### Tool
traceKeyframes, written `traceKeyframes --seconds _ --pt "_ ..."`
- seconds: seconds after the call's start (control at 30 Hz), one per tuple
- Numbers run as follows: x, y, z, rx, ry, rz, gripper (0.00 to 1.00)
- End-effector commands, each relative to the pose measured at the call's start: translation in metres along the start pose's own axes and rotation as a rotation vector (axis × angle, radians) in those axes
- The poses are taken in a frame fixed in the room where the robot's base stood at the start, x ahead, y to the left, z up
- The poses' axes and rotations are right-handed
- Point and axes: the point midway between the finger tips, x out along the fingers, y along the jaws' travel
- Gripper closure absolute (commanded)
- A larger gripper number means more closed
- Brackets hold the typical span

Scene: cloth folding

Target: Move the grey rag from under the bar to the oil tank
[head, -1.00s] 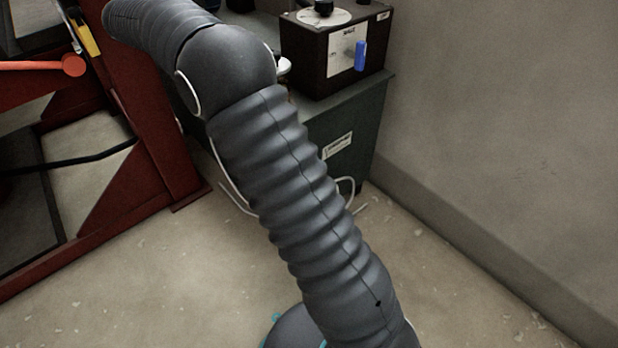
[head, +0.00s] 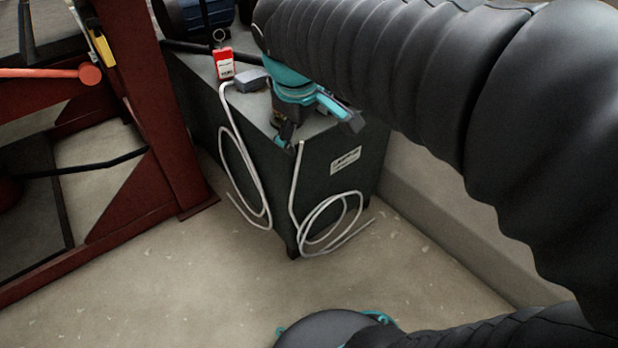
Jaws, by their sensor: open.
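My gripper (head: 320,131), teal and dark, is open over the front top edge of a dark green-grey box-shaped tank (head: 345,185) with a pale label. I take this as the oil tank. No cloth shows between the fingers. I cannot make out a grey rag for certain. A small grey block-like item (head: 251,81) lies on the tank top, left of my gripper, near a white cable. A black bar (head: 85,168) crosses the red frame at left. My arm hides the upper right, including part of the tank top.
White cables (head: 262,190) hang in loops down the tank's faces. A red tag or box (head: 223,64) and a dark blue motor-like part (head: 197,14) are on top. A red steel frame (head: 165,130) stands close at left. The floor (head: 210,285) in front is clear.

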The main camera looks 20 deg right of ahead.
Motion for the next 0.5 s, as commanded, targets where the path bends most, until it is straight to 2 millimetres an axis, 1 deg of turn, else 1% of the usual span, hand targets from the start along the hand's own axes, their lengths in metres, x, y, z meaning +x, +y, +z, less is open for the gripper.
traceKeyframes --seconds 0.03,0.2,0.33,0.4,0.5 --pt "-0.002 -0.01 0.017 0.07 0.027 -0.017 0.09" --pt "0.002 -0.048 0.062 0.311 0.109 -0.088 0.09" --pt "0.007 -0.071 0.085 0.456 0.154 -0.131 0.09" --pt "0.01 -0.079 0.093 0.51 0.17 -0.148 0.09" --pt "0.013 -0.086 0.099 0.558 0.184 -0.163 0.09"
